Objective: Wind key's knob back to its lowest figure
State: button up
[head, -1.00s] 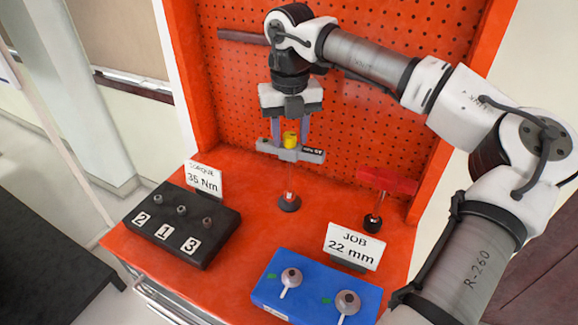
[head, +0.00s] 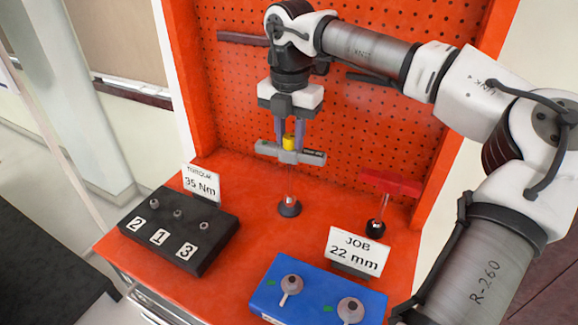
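The key (head: 312,157) is a grey T-shaped wrench with a small dark label on its right end. It stands upright, its thin shaft in a round black base (head: 289,208) on the red bench. Its yellow knob (head: 289,143) is on top, at the middle of the bar. My gripper (head: 290,138) points down from above, with its two fingers on either side of the knob, apparently closed against it. The knob's figures are too small to read.
A red T-handled tool (head: 390,184) stands to the right. A black board (head: 210,245) with sockets numbered 2, 1, 3 lies at left by a 35 Nm card (head: 201,184). A blue block (head: 318,300) with two fittings is in front, by a 22 mm card (head: 357,251). A pegboard (head: 350,130) rises behind.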

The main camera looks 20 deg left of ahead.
jog(key=shift+c, duration=1.3)
jog(key=shift+n+p, duration=0.95)
jog(key=shift+n, duration=1.15)
jog(key=shift+n+p, duration=1.05)
jog(key=shift+n, duration=2.45)
jog(key=o, duration=0.6)
jog(key=shift+o, duration=0.2)
